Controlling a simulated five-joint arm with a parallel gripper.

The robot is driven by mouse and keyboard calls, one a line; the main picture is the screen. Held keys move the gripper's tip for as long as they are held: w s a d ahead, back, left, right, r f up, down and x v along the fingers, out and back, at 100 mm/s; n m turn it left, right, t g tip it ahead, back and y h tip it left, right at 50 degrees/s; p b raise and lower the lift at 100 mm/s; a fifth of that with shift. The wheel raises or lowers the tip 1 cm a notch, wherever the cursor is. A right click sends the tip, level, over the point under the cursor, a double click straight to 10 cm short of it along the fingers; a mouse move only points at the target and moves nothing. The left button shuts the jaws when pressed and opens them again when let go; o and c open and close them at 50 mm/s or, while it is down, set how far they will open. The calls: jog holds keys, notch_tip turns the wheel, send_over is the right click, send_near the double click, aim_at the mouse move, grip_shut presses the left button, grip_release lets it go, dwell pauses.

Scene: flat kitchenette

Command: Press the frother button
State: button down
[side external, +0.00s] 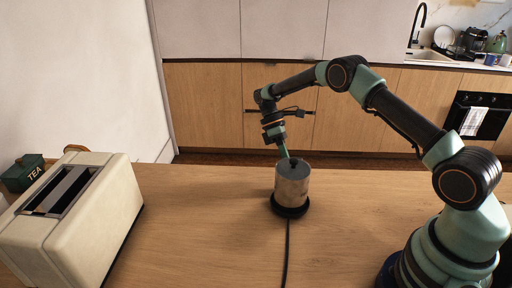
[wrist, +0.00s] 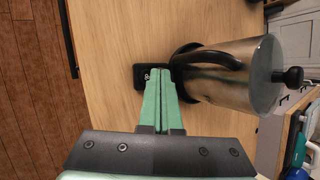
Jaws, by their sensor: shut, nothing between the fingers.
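The frother is a brushed-metal cylinder (side external: 292,186) on a round black base (side external: 290,210), upright on the wooden counter. In the wrist view the frother (wrist: 225,75) has a black handle and a black lid knob. A black tab with a small white mark, the button (wrist: 147,74), juts from its base. My gripper (wrist: 162,72) has its green fingers shut and empty, with the tips overlapping the tab's edge. I cannot tell whether they touch it. In the side view my gripper (side external: 287,153) points down at the frother's far side, its tips hidden behind the frother's top.
A cream toaster (side external: 75,220) stands at the left of the counter (side external: 200,215), with a green tea tin (side external: 24,174) behind it. A black cord (side external: 287,250) runs from the base towards the camera. The counter between toaster and frother is clear.

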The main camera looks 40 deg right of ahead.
jog(key=shift+f, duration=0.15)
jog(key=shift+f, duration=0.25)
jog(key=shift+f, duration=0.35)
dwell(0.5)
jog(key=shift+r, duration=0.75)
jog(key=shift+r, duration=2.55)
